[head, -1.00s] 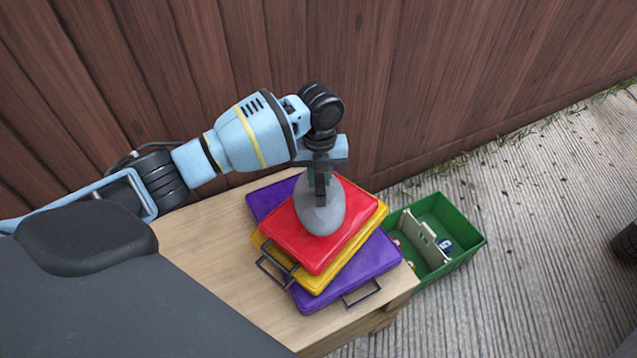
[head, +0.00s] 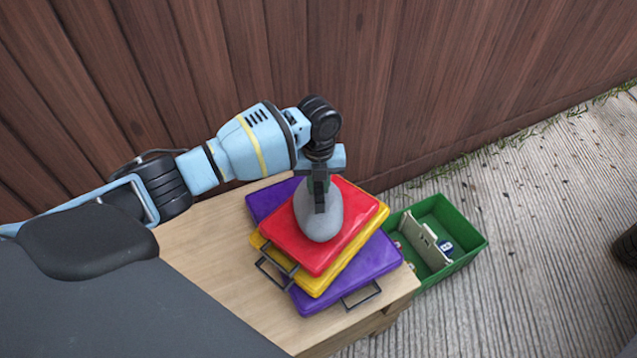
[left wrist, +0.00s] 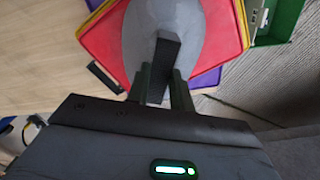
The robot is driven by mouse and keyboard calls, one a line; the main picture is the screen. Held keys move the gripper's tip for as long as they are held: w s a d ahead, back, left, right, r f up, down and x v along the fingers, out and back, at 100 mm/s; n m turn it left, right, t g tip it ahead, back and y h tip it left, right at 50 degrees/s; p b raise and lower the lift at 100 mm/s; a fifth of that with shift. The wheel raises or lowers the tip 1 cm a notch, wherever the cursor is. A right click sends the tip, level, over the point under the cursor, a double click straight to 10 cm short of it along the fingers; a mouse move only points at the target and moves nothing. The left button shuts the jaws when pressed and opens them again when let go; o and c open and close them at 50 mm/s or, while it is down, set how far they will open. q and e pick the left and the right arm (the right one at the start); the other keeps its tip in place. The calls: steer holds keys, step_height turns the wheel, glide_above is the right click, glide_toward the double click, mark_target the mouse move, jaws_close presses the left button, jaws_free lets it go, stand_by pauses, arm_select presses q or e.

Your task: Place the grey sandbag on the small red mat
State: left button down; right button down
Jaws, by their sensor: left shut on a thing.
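The grey sandbag (head: 322,222) is a rounded oval bag over the small red mat (head: 347,237). In the head view it lies within the mat's outline; I cannot tell whether it touches the mat. My left gripper (head: 320,200) is above the sandbag, pointing down, and shut on it. In the left wrist view the sandbag (left wrist: 205,35) fills the space beyond the fingers (left wrist: 165,85), with the red mat (left wrist: 108,48) on both sides of it. The red mat is the top of a stack, over a yellow mat (head: 317,287) and a purple mat (head: 385,262).
The stack is on a wooden table (head: 215,265), with bare tabletop to its left. A green crate (head: 470,258) with a beige panel and small items stands right of the table on the paving. A wooden fence (head: 440,80) rises close behind.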

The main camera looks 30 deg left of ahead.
arm_select(q)
steer(key=c, duration=1.2)
jaws_free()
steer(key=shift+f, duration=0.1)
steer(key=shift+c, duration=0.2)
step_height(320, 180, up, 12)
steer(key=p, duration=0.1)
steer(key=shift+p, duration=0.4)
